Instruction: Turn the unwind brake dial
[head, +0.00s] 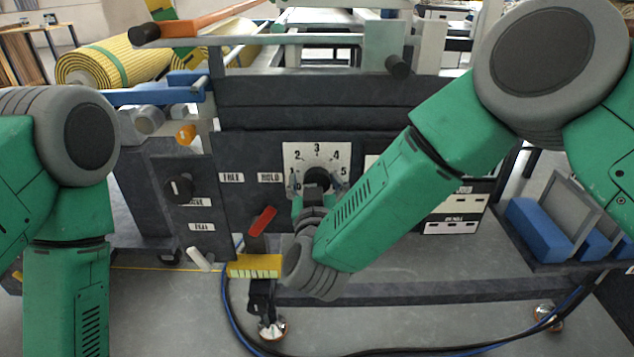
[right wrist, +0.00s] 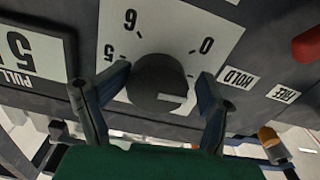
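The dial has a white plate (head: 317,153) with black numbers and a round black knob (head: 316,177) on the dark machine front. In the right wrist view the knob (right wrist: 158,84) shows close up, with a pale mark on its face near the lower right, and the plate (right wrist: 180,22) appears upside down. My right gripper (head: 317,188) is at the dial. In the right wrist view its two fingers (right wrist: 163,80) stand apart on either side of the knob, with a gap visible at the right finger; contact at the left is unclear. My left gripper is out of view.
A red lever (head: 262,221) and a yellow block (head: 255,265) are just left of my right forearm. Another black knob (head: 178,187) is on the left panel. Blue blocks (head: 538,230) sit in a tray at right. Cables (head: 400,350) cross the floor.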

